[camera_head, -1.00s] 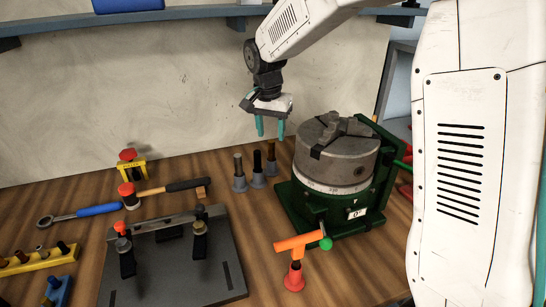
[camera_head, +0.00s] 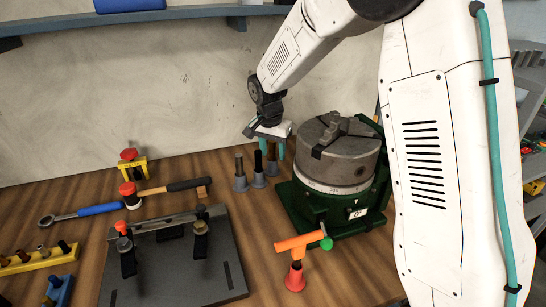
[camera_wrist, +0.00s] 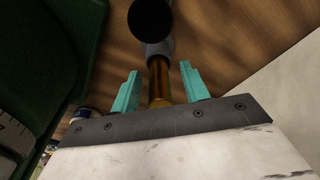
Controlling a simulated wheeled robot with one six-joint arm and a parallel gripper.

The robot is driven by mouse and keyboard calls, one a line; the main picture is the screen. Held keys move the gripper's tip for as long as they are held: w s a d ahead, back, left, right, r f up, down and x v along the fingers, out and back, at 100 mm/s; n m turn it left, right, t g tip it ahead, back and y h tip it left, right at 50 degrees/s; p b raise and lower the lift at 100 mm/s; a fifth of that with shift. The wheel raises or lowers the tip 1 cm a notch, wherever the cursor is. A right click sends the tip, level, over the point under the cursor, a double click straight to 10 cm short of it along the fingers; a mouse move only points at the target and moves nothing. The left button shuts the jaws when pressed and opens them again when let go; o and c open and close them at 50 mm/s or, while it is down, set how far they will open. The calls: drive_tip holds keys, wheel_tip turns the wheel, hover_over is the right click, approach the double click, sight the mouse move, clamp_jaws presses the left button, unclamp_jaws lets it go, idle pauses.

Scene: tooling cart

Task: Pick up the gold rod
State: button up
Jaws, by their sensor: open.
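The gold rod (camera_wrist: 160,85) stands upright between the two teal fingers of my gripper (camera_wrist: 159,70) in the wrist view, with a visible gap on each side. In the head view the gold rod (camera_head: 271,153) is the rightmost of three rods in grey conical holders, partly hidden by the fingers. My gripper (camera_head: 273,152) is open above its holder (camera_head: 271,170), fingers on either side of the rod. The black rod (camera_wrist: 150,18) shows just beyond it in the wrist view. It is the middle one (camera_head: 258,160) in the head view.
A green-based rotary chuck (camera_head: 336,165) stands close to the right of my gripper. A darker grey-brown rod (camera_head: 239,163) stands at left. The wall is behind.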

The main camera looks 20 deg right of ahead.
clamp_jaws()
drive_tip(key=shift+r, duration=0.1)
